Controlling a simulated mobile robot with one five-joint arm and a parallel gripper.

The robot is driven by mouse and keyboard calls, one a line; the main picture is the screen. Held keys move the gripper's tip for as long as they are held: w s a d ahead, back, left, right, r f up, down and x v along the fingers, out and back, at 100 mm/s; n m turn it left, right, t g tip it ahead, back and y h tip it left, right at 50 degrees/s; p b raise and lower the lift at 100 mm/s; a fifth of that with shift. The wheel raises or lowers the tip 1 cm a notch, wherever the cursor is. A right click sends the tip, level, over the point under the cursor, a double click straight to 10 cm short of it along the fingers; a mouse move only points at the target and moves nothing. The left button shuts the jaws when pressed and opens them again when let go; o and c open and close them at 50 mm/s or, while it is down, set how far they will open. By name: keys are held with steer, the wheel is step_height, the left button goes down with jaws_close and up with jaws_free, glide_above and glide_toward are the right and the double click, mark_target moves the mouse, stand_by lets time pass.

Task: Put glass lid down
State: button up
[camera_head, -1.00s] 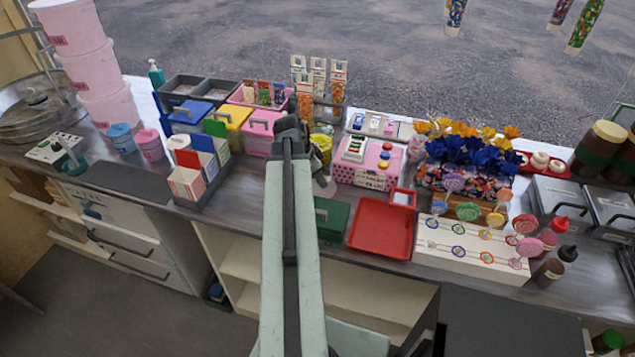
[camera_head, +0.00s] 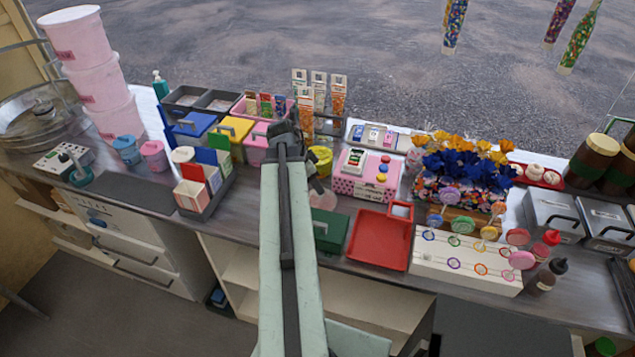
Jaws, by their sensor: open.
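A pale, see-through rounded thing (camera_head: 322,197), which may be the glass lid, sits on the counter behind the green box (camera_head: 330,230). It is small and partly hidden by my arm, so I cannot tell its exact shape or what it rests on. My gripper (camera_head: 300,138) is at the far end of my arm, over the middle of the counter, beyond this clear thing and left of the yellow tub (camera_head: 320,160). The gripper is open. I see nothing between its fingers, though they are seen mostly from behind.
A red tray (camera_head: 380,241) and a white lollipop stand (camera_head: 455,265) lie to the right. A pink box (camera_head: 365,180) stands behind the tray. Coloured lidded boxes (camera_head: 235,130) and a card holder (camera_head: 203,180) crowd the left. Stacked pink tubs (camera_head: 100,85) stand farther left.

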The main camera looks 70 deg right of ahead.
steer(key=p+v, duration=0.4)
steer(key=v, duration=0.3)
steer(key=shift+p, duration=0.4)
steer(key=shift+w, duration=0.1)
steer(key=w+a+f+n+t+y, duration=0.1)
steer(key=w+a+n+t, duration=0.1)
steer(key=w+a+n, duration=1.85)
steer(key=w+a, duration=0.2)
steer(key=a, duration=0.8)
steer(key=w+a+n+y, duration=0.1)
steer(key=w+a+n, duration=0.2)
steer(key=a, duration=0.8)
steer(key=w+a+n+y, duration=0.1)
steer(key=w+a+n, duration=0.2)
steer(key=a, duration=0.9)
steer(key=w, duration=0.3)
steer(key=shift+w+a+f+t, duration=0.25)
steer(key=shift+a+f+t, duration=0.1)
steer(key=shift+f+t, duration=0.05)
steer(key=shift+f, duration=0.15)
